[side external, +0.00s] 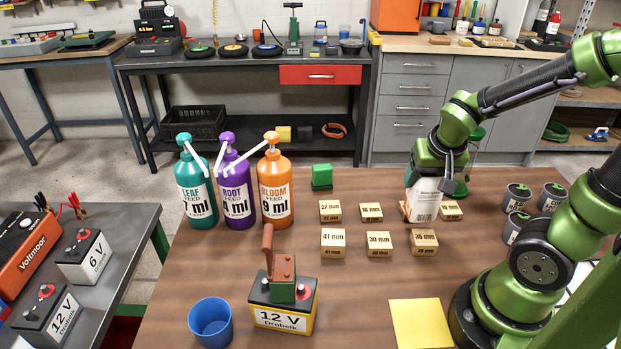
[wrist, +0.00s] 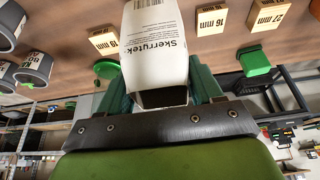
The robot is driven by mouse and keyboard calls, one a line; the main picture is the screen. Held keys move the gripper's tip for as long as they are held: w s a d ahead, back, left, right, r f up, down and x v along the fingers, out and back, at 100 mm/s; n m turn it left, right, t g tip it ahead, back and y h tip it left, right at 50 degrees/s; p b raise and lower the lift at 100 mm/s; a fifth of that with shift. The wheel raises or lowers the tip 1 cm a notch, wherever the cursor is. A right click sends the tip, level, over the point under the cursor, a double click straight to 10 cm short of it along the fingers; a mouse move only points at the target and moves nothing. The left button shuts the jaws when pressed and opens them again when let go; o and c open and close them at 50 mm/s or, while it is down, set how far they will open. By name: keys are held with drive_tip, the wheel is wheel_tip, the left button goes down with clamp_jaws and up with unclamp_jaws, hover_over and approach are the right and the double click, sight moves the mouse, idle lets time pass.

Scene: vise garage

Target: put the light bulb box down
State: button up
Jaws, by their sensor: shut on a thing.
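The light bulb box (side external: 424,201) is white with dark print and a barcode, and stands roughly upright in the side view. In the wrist view the box (wrist: 155,45) lies between my fingers, with "Skerrutek" printed on it. My gripper (side external: 428,180) is shut on its upper part, fingers pointing down; it also shows in the wrist view (wrist: 160,88). The box's lower end is close to the table (side external: 370,285) among wooden blocks. I cannot tell whether it touches the table. It partly hides a wooden block just behind it.
Several labelled wooden blocks (side external: 379,243) surround the box. A 12 V battery (side external: 283,308), blue cup (side external: 211,322) and yellow sheet (side external: 420,323) are in front. The table between sheet and battery is clear.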

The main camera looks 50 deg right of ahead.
drive_tip(key=w+d+f, duration=0.2)
drive_tip(key=w+d, duration=0.1)
drive_tip(key=w, duration=0.4)
drive_tip(key=w+d+f, duration=0.3)
drive_tip(key=w, duration=0.4)
drive_tip(key=shift+d, duration=0.4)
drive_tip(key=shift+f, duration=0.1)
drive_tip(key=o, duration=1.3)
drive_tip(key=shift+f, duration=0.1)
drive_tip(key=shift+o, duration=0.2)
drive_tip(key=v, duration=1.2)
drive_tip(key=s+a+r+n+t+y, duration=0.2)
drive_tip(key=s+a, duration=0.4)
drive_tip(key=a, duration=0.3)
drive_tip(key=s+a+r+n+t+y, duration=0.2)
drive_tip(key=s+a, duration=0.4)
drive_tip(key=a, duration=0.4)
wheel_tip(320, 180, up, 2)
drive_tip(key=shift+r+n+y, duration=0.2)
drive_tip(key=shift+n+y, duration=0.3)
drive_tip(key=shift+y, duration=0.1)
